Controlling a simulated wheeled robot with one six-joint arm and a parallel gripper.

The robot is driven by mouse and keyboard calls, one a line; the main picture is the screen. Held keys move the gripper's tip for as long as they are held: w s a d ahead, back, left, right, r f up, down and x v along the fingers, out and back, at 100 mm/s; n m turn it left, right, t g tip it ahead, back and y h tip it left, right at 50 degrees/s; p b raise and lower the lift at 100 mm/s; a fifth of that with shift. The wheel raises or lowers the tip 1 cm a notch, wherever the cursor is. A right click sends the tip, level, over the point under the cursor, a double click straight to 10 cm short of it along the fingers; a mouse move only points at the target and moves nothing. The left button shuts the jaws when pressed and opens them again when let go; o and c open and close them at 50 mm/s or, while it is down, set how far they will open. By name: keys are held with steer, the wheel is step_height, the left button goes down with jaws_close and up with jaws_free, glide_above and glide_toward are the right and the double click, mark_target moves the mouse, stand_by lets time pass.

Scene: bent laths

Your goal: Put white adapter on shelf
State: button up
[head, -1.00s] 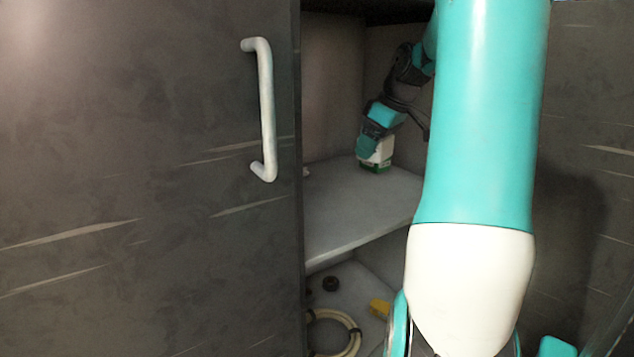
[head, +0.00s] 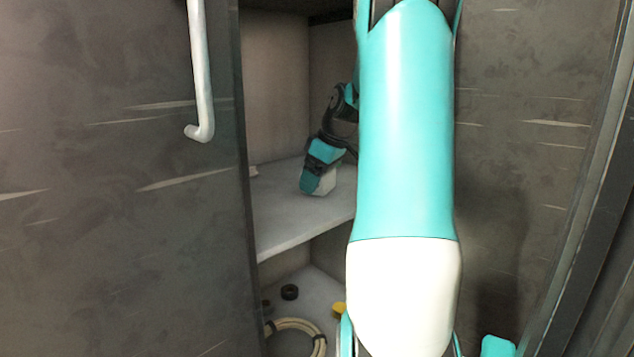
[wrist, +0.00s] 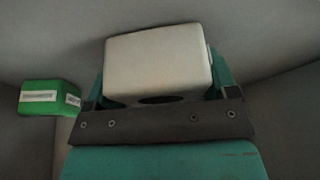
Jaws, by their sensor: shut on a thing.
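The white adapter (head: 327,182) is a pale block held in my gripper (head: 314,180), inside the cabinet at the shelf (head: 285,222). In the wrist view the adapter (wrist: 158,62) sits between the two teal fingers, which are shut on it. Its underside is low over the grey shelf surface; I cannot tell whether it touches. My upper arm hides the right part of the shelf in the head view.
A green box with white labels (wrist: 48,98) is left of the gripper in the wrist view. The dark door (head: 120,220) with a pale handle (head: 200,80) fills the left. Below the shelf are a cable coil (head: 298,326), a black ring (head: 290,292) and a yellow item (head: 339,308).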

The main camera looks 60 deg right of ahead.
steer(key=shift+f, duration=0.15)
steer(key=o, duration=0.9)
steer(key=shift+c, duration=0.2)
steer(key=p+v, duration=0.7)
steer(key=v, duration=0.5)
